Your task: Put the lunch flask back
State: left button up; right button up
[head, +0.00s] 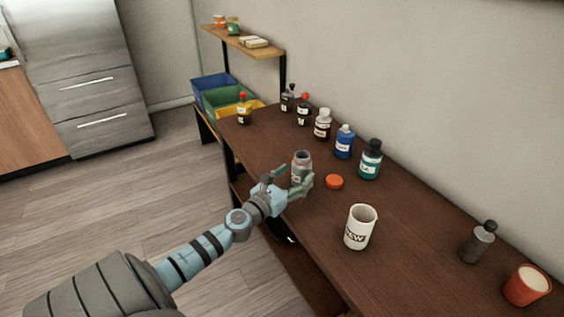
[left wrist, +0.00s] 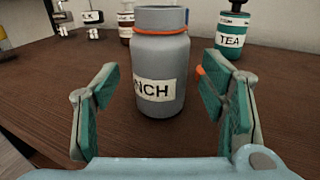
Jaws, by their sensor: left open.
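The lunch flask (head: 300,163) is a grey, open-topped bottle with an orange ring at its neck. It stands upright on the brown table (head: 410,227). In the left wrist view the flask (left wrist: 162,70) shows a white label ending in "NCH". My left gripper (head: 299,186) is open, with one finger on each side of the flask; in the left wrist view (left wrist: 167,105) gaps show between the fingers and the flask. An orange lid (head: 334,181) lies on the table to the right of the flask. My right gripper is not in view.
A teal tea bottle (head: 370,160), a blue bottle (head: 344,142) and several other bottles line the wall side. A white cup (head: 360,227), a dark grey bottle (head: 478,242) and a red cup (head: 526,286) stand nearer. Coloured bins (head: 228,100) and a shelf (head: 249,42) are at the far end.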

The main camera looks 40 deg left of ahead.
pick_arm(q)
jog(key=s+b, duration=0.1)
jog(key=s, duration=0.7)
jog(key=shift+s+d+b, duration=0.25)
jog(key=shift+d+b, duration=0.05)
jog(key=shift+d, duration=0.15)
jog(key=shift+r, duration=0.1)
